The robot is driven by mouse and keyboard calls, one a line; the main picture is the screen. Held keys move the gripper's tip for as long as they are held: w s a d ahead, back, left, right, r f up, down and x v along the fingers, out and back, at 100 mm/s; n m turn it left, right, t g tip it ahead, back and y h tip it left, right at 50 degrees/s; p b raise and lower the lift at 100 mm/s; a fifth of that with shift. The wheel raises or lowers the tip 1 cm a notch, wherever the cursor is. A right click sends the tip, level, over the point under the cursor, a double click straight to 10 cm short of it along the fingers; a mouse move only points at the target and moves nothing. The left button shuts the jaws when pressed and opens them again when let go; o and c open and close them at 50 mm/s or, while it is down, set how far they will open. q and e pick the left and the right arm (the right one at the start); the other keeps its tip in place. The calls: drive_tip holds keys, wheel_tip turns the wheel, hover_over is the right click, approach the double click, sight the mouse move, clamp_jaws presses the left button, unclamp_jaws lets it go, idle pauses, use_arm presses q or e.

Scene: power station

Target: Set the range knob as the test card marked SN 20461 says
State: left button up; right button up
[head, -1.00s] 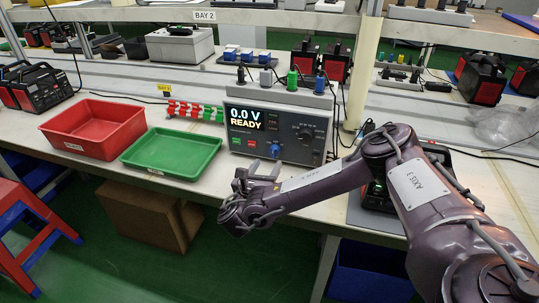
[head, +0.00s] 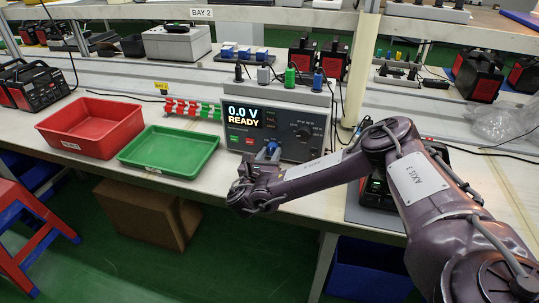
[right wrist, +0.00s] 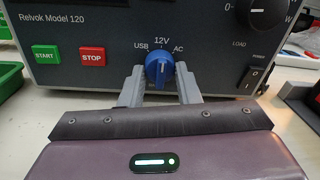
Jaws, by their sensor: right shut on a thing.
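The range knob (right wrist: 159,69) is blue, on the front panel of the grey test unit (head: 282,118). In the right wrist view, labels USB, 12V and AC stand left, above and right of it. I cannot tell surely which label its white mark points at. My right gripper (right wrist: 161,84) is shut on the knob, one finger on each side; in the head view the gripper (head: 267,160) partly covers it. The unit's display (head: 243,115) reads 0.0 V READY. I cannot make out a card marked SN 20461. My left gripper is out of view.
The green START button (right wrist: 46,55) and red STOP button (right wrist: 92,57) lie left of the knob. A black power switch (right wrist: 254,77) and a LOAD dial (right wrist: 268,12) are to its right. A green tray (head: 170,150) and red tray (head: 92,127) stand left of the unit.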

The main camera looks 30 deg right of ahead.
drive_tip(key=shift+m, duration=0.3)
drive_tip(key=m+p, duration=0.1)
drive_tip(key=m, duration=0.1)
drive_tip(key=shift+m, duration=1.9)
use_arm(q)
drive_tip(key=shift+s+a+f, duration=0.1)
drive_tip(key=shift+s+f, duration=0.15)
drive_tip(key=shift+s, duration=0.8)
use_arm(e)
drive_tip(key=shift+m+y, duration=0.3)
drive_tip(key=shift+m, duration=0.8)
drive_tip(key=shift+a, duration=0.1)
drive_tip(key=o, duration=1)
drive_tip(key=shift+r, duration=0.1)
drive_tip(key=shift+c, duration=0.2)
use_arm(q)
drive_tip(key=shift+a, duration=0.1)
